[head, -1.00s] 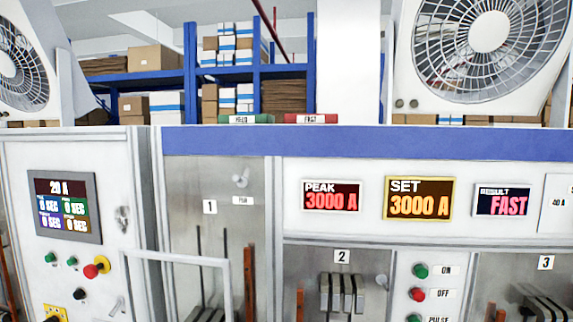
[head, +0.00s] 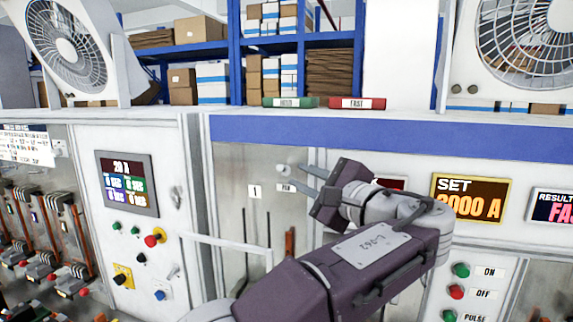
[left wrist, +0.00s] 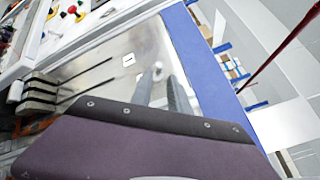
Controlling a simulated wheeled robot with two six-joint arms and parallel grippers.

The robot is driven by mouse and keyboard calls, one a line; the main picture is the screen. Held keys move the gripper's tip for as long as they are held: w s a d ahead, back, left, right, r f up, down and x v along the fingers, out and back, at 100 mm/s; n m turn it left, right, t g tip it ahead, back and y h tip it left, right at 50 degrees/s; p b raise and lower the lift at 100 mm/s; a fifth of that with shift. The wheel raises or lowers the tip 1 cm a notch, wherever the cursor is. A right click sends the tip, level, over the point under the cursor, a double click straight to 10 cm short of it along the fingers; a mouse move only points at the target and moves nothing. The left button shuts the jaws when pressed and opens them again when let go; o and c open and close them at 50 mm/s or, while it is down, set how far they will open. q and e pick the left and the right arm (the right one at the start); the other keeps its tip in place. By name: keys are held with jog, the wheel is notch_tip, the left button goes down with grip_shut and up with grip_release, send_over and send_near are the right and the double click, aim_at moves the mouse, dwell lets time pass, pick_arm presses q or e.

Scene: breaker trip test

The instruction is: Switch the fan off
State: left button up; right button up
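The fan switch (head: 283,169) is a small pale toggle on the grey metal panel of bay 1, above a small label (head: 286,188) too small to read surely. My left gripper (head: 299,178) reaches in front of this panel, its two thin grey fingers apart and empty, tips just right of the toggle. I cannot tell whether they touch it. In the left wrist view the fingers (left wrist: 162,88) point at the panel with a gap between them; the toggle is not clear there. One white fan (head: 68,45) stands upper left, another (head: 535,40) upper right. My right gripper is not in view.
A white rail (head: 232,246) stands out before bay 1. A control panel with a screen (head: 128,183), buttons and a red knob (head: 153,240) is at left. My left arm covers part of the displays. Green (head: 290,102) and red (head: 358,103) blocks lie on the cabinet top.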

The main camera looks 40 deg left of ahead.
aim_at(281, 168)
pick_arm(q)
jog(key=p+x, duration=0.2)
jog(key=x, duration=0.2)
jog(key=p+x, duration=0.2)
jog(key=x, duration=0.2)
jog(key=shift+a+r, duration=0.2)
jog(key=shift+a, duration=0.1)
jog(key=shift+w+a+f, duration=0.2)
jog(key=shift+a, duration=0.25)
grip_shut()
